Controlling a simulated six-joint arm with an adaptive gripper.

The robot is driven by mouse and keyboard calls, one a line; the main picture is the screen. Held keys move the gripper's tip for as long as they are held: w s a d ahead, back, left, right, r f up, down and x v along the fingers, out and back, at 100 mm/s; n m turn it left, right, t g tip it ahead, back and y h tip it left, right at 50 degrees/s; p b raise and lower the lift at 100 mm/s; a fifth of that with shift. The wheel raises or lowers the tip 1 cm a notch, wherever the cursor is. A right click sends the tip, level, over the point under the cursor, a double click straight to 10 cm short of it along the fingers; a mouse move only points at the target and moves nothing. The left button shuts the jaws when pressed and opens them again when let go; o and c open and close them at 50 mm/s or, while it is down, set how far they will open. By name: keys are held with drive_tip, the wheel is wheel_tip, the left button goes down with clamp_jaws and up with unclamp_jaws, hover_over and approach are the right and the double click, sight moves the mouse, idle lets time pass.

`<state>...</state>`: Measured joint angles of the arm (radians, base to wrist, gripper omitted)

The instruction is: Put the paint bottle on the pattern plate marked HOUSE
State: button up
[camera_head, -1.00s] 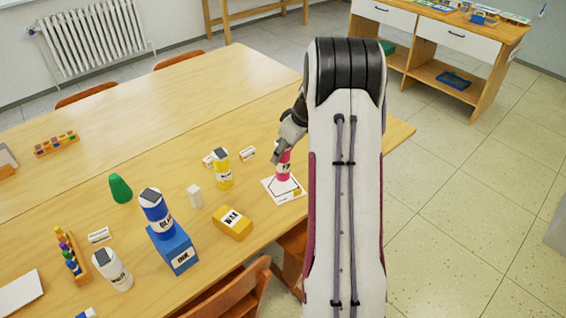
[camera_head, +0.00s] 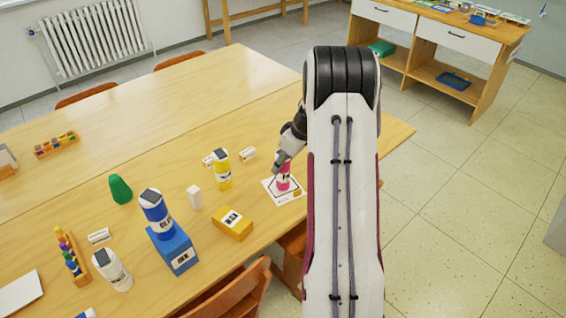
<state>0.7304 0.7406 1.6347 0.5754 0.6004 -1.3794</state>
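A pink paint bottle (camera_head: 283,183) with a white label stands upright over the white pattern plate (camera_head: 270,184). Its base appears to be on the plate or just above it; I cannot tell whether they touch. The plate carries dark outline lines and a small yellow patch at its right corner; no word on it is readable. My gripper (camera_head: 281,163) points down at the bottle's top. One finger shows along the bottle's left side, the other is hidden. The gripper appears shut on the bottle.
A yellow bottle (camera_head: 222,172), an orange-yellow box (camera_head: 232,224) and a white block (camera_head: 195,197) stand left of the plate. The table's far part is mostly clear.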

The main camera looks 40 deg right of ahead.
idle(0.3)
drive_tip(key=o, duration=1.4)
drive_tip(key=shift+f, duration=0.1)
drive_tip(key=shift+o, duration=0.2)
drive_tip(key=v, duration=1.2)
